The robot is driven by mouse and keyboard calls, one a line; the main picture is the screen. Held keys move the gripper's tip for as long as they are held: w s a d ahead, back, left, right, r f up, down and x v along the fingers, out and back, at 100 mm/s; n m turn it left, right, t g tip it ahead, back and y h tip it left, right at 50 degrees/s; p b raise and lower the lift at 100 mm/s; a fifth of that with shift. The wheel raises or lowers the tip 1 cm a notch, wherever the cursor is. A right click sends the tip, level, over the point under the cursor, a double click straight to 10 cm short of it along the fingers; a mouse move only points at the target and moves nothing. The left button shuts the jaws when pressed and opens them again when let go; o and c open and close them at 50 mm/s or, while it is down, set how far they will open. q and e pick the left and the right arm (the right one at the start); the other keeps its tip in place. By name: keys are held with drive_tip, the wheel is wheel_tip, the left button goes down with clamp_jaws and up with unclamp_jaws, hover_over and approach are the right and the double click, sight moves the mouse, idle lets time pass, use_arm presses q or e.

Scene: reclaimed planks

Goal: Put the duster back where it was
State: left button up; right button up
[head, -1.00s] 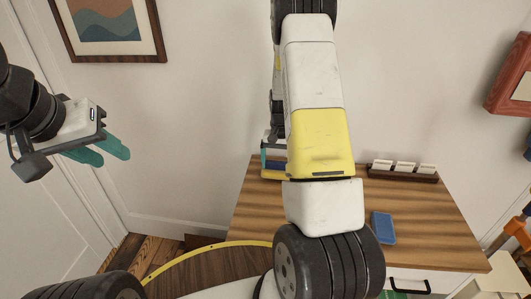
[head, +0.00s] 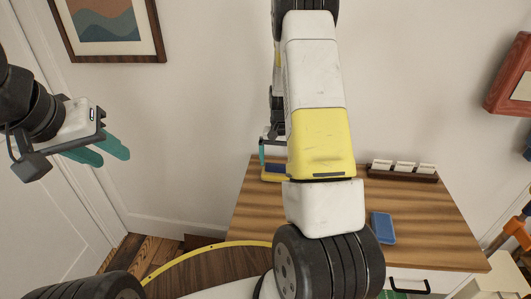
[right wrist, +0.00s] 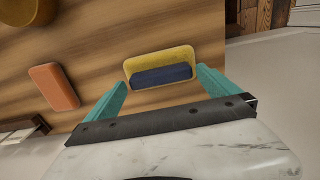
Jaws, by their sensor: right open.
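A yellow rounded piece with a dark blue bar on it, which looks like the duster (right wrist: 158,75), lies on the striped wooden top. I cannot tell whether the yellow and blue parts are one piece. It also shows in the head view (head: 274,173), partly hidden by my right arm. My right gripper (right wrist: 160,80) is open, its teal fingers near the two ends of the yellow piece and not closed on it. In the head view, one right finger shows above the piece. My left gripper (head: 108,150) is empty, with teal fingers apart, near the wall at the left.
The wooden top (head: 425,225) also holds a blue block (head: 382,228) and a dark rack with white pieces (head: 403,171). The right wrist view shows an orange block (right wrist: 54,87) and a round golden thing (right wrist: 25,10). The wall stands close behind.

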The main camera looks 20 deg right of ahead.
sight(279, 165)
wheel_tip(279, 165, up, 10)
drive_tip(key=s+a+r+n+t+y, duration=0.1)
drive_tip(key=s+a+r+t, duration=0.1)
drive_tip(key=s+a+r, duration=0.45)
drive_tip(key=s+a+r+n+t+y, duration=0.15)
drive_tip(key=s+r, duration=0.25)
drive_tip(key=r, duration=0.5)
drive_tip(key=s+a+r+n+t, duration=0.1)
drive_tip(key=s+a+r, duration=0.1)
drive_tip(key=s, duration=0.5)
drive_tip(key=s+a+r+n+t, duration=0.1)
drive_tip(key=s+a+r+n, duration=0.1)
drive_tip(key=s, duration=0.5)
drive_tip(key=shift+s+a+r+t, duration=0.15)
drive_tip(key=shift+a+r+t, duration=0.2)
drive_tip(key=shift+a+r, duration=0.4)
